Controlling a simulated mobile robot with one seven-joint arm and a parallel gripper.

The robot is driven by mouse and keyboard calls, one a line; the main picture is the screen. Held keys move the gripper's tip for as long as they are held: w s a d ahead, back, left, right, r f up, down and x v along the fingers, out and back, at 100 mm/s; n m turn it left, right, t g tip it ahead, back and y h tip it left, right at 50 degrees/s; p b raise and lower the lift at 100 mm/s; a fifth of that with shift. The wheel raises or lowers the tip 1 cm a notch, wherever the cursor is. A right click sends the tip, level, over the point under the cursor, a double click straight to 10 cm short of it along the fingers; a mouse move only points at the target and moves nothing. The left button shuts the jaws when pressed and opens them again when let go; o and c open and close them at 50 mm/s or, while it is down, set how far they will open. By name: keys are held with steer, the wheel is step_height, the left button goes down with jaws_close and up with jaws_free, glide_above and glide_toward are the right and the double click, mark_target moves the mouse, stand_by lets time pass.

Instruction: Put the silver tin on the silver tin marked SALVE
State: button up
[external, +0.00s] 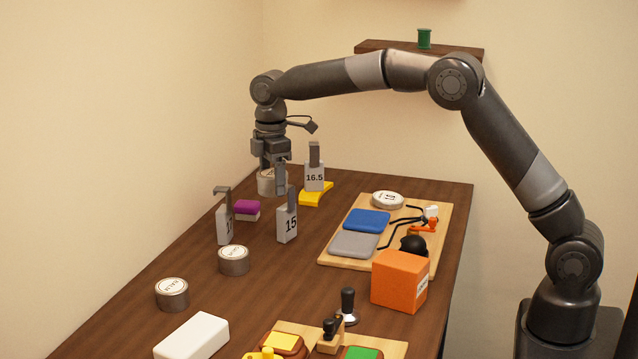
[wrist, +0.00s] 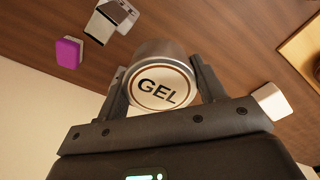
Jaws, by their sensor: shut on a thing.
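My gripper (external: 273,178) is shut on a silver tin (external: 265,184) at the far left end of the table. In the wrist view the tin (wrist: 160,82) sits between both fingers (wrist: 160,95), its white lid reading GEL. Whether it touches the table or hangs just above is unclear. Two more silver tins stand upright on the table: one in the left middle (external: 234,262) and one nearer the front left (external: 172,296). Their lid labels are too small to read surely; the front one looks like BALM. I cannot surely tell which is marked SALVE.
Grey hooked weights (external: 287,223), (external: 314,178), (external: 224,225) and a purple block (external: 247,210) stand near my gripper. A wooden board (external: 335,258) holds blue and grey pads. An orange box (external: 399,281) and white block (external: 192,337) are nearer. Bare table surrounds the two tins.

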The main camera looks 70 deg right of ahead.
glide_above(234, 251)
step_height(234, 251, down, 7)
steer(key=shift+f, duration=1.9)
steer(key=shift+f, duration=0.15)
steer(key=o, duration=1.1)
